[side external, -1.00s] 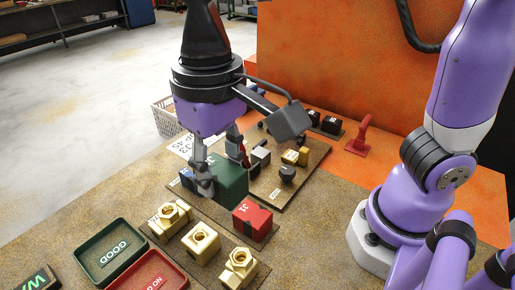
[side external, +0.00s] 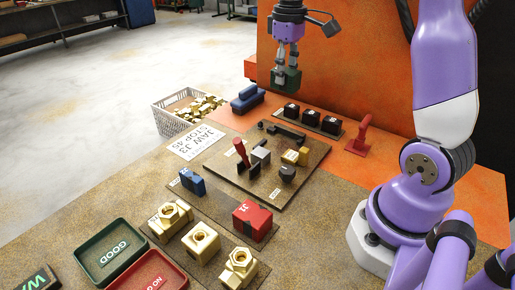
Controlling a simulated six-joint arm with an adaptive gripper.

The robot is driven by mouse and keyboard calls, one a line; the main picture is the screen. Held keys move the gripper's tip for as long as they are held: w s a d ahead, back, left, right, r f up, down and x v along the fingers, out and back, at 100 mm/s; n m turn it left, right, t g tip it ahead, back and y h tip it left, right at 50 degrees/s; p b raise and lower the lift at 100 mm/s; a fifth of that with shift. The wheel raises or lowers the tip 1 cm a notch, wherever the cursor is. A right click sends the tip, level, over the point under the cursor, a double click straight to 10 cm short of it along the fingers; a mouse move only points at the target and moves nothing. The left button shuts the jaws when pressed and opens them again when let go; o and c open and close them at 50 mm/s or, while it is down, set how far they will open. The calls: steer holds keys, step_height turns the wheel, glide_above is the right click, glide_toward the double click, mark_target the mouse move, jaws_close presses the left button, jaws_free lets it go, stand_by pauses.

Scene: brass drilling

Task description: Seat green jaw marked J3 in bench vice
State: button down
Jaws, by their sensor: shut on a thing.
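My gripper (side external: 287,66) is at the top centre of the side external view, in front of the orange panel. It is shut on the green jaw (side external: 287,80), a dark green block held in the air; no marking on it can be read. What looks like the bench vice (side external: 256,158), with a red handle and a grey block, stands on a brown plate (side external: 300,183) at mid-table. My gripper and the green jaw are high and behind it. The red jaw (side external: 252,221) and the blue jaw (side external: 192,182) stand on a dark strip, with a bare gap between them.
Several black blocks (side external: 312,117) stand in a row below the raised jaw. A blue object (side external: 248,99), a crate of brass parts (side external: 190,108) and a red-handled tool (side external: 361,136) are nearby. Brass fittings (side external: 201,243) and green (side external: 109,250) and red trays stand in front.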

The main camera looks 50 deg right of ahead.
steer(key=f, duration=1.2)
steer(key=shift+s+d, duration=0.1)
steer(key=shift+d, duration=0.25)
steer(key=shift+f, duration=1.5)
stand_by(1.8)
steer(key=shift+c, duration=1.6)
jaws_free()
steer(key=o, duration=0.3)
